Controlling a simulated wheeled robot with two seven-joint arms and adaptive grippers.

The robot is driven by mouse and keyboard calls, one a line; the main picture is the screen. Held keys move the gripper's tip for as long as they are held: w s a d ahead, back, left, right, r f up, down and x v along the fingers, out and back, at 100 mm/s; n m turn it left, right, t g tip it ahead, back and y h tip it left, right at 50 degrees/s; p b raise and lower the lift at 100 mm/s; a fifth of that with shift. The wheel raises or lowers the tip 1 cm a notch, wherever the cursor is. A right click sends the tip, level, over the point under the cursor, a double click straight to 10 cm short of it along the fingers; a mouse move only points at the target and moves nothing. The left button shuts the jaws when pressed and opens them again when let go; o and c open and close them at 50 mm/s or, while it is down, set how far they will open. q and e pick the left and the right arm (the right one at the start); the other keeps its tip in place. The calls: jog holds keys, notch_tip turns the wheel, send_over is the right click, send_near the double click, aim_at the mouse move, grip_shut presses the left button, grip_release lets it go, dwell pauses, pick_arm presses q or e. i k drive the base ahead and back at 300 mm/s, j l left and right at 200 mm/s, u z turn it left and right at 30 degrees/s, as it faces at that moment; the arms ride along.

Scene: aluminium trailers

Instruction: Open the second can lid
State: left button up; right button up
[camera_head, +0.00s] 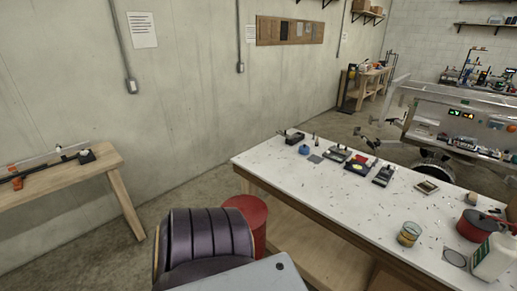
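A small can-like container (408,234) with a yellowish band stands near the front edge of the white worktable, right of centre. A red drum (250,217) stands beside the table's left end, partly hidden by a dark ribbed shape. I cannot tell which of these is the second can. Neither of my grippers is in view.
The white worktable (310,175) holds several small tools along its far side and small bits scattered on top. A white jug (495,257) stands at its right edge. A wooden bench (60,180) is at left. Bare floor lies between bench and table.

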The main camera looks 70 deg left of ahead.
aim_at(253, 208)
jog(key=u, duration=2.5)
